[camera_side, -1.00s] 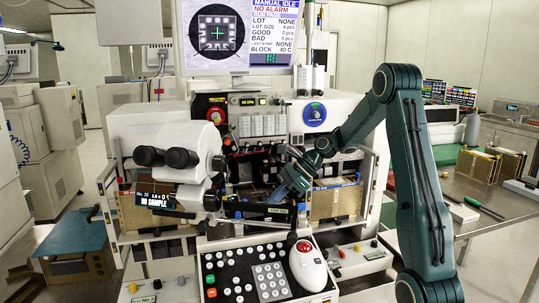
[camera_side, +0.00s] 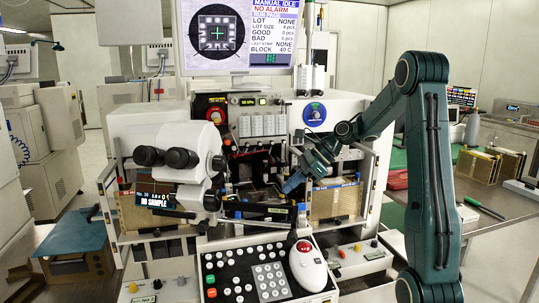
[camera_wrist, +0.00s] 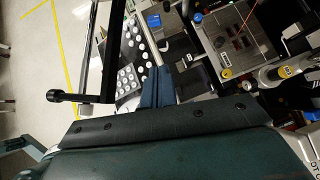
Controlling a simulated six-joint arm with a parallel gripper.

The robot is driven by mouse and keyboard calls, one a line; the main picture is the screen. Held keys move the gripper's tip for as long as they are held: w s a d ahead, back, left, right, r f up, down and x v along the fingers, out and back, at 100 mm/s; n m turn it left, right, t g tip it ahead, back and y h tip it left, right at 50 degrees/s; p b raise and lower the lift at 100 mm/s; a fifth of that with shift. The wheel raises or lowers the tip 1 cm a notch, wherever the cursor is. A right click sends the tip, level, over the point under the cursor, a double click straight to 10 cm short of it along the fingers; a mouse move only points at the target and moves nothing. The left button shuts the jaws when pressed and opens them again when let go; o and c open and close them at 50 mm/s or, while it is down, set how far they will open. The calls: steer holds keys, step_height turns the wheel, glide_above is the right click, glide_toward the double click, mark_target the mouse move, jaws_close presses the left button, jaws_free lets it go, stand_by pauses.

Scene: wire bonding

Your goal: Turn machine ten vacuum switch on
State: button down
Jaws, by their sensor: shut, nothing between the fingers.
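The bonding machine (camera_side: 347,108) stands in the middle of the side view. I cannot make out which of its controls is the vacuum switch, and no machine number ten is legible. My gripper (camera_side: 288,187) is inside the open work area, between the microscope and the right magazine. Its blue fingers are together and empty. In the wrist view my gripper (camera_wrist: 158,72) points toward the keypad side, left of the work stage (camera_wrist: 232,38).
The microscope (camera_side: 180,158) juts out at the left. A keypad panel (camera_side: 255,272) with a white trackball mouse (camera_side: 307,265) lies in front. A small button panel (camera_side: 358,258) is at the lower right. Metal frame posts and the magazine (camera_side: 335,203) flank the work area.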

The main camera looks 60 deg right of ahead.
mark_target(238, 216)
steer(key=shift+s+a+m+h, duration=0.2)
steer(key=shift+m+h, duration=0.1)
steer(key=shift+w+f, duration=0.1)
steer(key=x, duration=0.9)
steer(key=shift+w+a, duration=0.15)
steer(key=shift+a, duration=0.05)
steer(key=shift+w+a+f, duration=0.1)
steer(key=shift+w+a, duration=0.1)
steer(key=shift+w, duration=0.2)
steer(key=shift+w+a+f, duration=0.1)
steer(key=shift+w+a, duration=0.15)
steer(key=shift+w, duration=0.2)
steer(key=shift+w+a, duration=0.25)
steer(key=shift+w, duration=0.25)
steer(key=shift+w+a, duration=0.3)
steer(key=shift+w, duration=0.2)
